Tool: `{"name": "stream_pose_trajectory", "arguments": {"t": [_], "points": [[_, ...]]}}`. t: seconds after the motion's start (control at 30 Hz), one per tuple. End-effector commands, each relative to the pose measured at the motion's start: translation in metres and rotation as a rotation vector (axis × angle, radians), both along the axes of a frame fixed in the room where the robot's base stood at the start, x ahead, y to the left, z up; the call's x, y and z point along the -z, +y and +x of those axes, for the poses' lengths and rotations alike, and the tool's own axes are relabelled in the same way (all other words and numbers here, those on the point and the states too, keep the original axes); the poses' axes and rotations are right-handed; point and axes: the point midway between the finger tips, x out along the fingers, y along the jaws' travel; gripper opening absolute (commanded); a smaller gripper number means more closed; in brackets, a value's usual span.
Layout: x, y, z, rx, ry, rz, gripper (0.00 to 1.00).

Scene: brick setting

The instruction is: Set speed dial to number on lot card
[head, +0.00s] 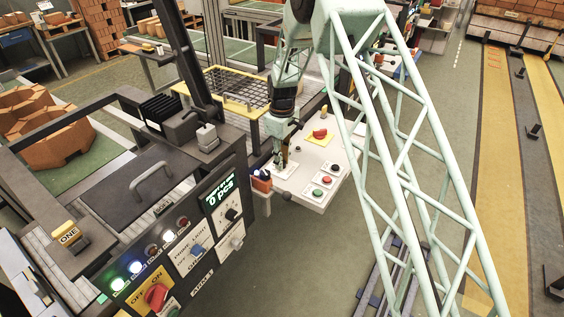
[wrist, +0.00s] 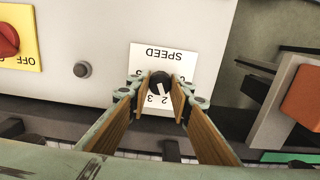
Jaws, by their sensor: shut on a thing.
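The speed dial (wrist: 160,82) is a round black knob with a white pointer mark, on a white plate (wrist: 150,60) labelled SPEED that appears upside down in the wrist view. My gripper (wrist: 161,88) is shut on the knob, with one finger on each side. The pointer mark points toward the lower edge of the plate, slightly right. Digits that look like 2 and 3 show below the knob; the side digits are partly hidden by the fingers. In the head view my gripper (head: 283,162) is down at the white control panel (head: 318,190). I cannot make out a lot card.
A red knob on a yellow plate (head: 320,135) and several round buttons sit on the same panel. A small box with orange and blue parts (head: 261,181) stands at its left edge. A dark console with lit lamps (head: 168,236) fills the lower left.

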Motion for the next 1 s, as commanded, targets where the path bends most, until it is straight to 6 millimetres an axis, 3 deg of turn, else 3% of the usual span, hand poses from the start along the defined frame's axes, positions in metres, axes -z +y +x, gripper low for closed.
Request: {"name": "stream_pose_trajectory", "arguments": {"t": [1.0], "points": [[0.0004, 0.0003, -0.0005, 0.797, 0.0, -0.001, 0.09]]}}
